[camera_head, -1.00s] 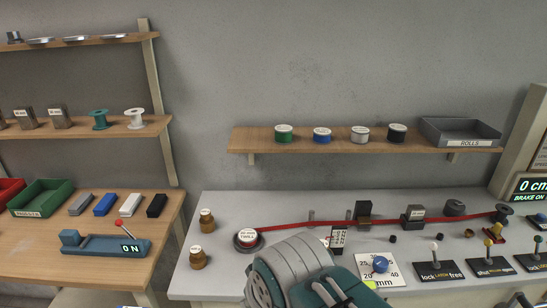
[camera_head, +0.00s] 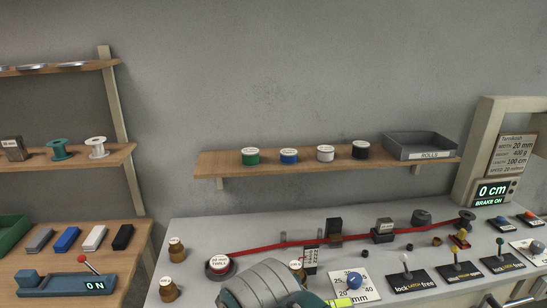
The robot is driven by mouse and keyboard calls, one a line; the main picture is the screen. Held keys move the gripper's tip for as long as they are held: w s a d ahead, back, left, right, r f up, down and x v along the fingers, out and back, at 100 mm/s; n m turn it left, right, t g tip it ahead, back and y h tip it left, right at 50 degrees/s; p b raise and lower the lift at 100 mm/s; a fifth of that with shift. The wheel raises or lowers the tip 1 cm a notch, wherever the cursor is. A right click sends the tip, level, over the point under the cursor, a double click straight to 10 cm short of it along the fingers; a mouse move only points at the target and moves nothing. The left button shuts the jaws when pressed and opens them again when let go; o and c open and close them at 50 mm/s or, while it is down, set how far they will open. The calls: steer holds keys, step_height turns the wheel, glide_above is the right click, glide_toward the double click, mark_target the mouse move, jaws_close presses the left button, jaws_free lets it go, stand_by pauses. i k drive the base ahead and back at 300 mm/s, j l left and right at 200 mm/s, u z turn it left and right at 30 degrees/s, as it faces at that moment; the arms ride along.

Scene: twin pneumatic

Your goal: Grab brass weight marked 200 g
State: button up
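Two brass weights with white top labels stand upright at the left end of the grey bench: a rear brass weight (camera_head: 176,250) and a front brass weight (camera_head: 168,290). A third brass-coloured piece with a white top (camera_head: 297,269) shows beside the red tape, partly hidden by my arm. The labels are too small to read, so I cannot tell which is marked 200 g. My grey and teal arm covers the bench's front middle. My gripper's fingers are not visible, and I see no weight held.
A red tape (camera_head: 330,238) runs across the bench from a labelled roll (camera_head: 219,265) to a dark spool (camera_head: 466,216). A dial plate (camera_head: 366,293) and levers fill the front right. A wooden shelf (camera_head: 290,167) holds spools and a grey tray (camera_head: 420,140). A wooden side table (camera_head: 130,245) stands left.

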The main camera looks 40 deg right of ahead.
mark_target(295, 266)
steer(key=z, duration=0.35)
steer(key=l+z, duration=0.1)
steer(key=z, duration=0.2)
steer(key=i+z, duration=0.1)
steer(key=z, duration=0.25)
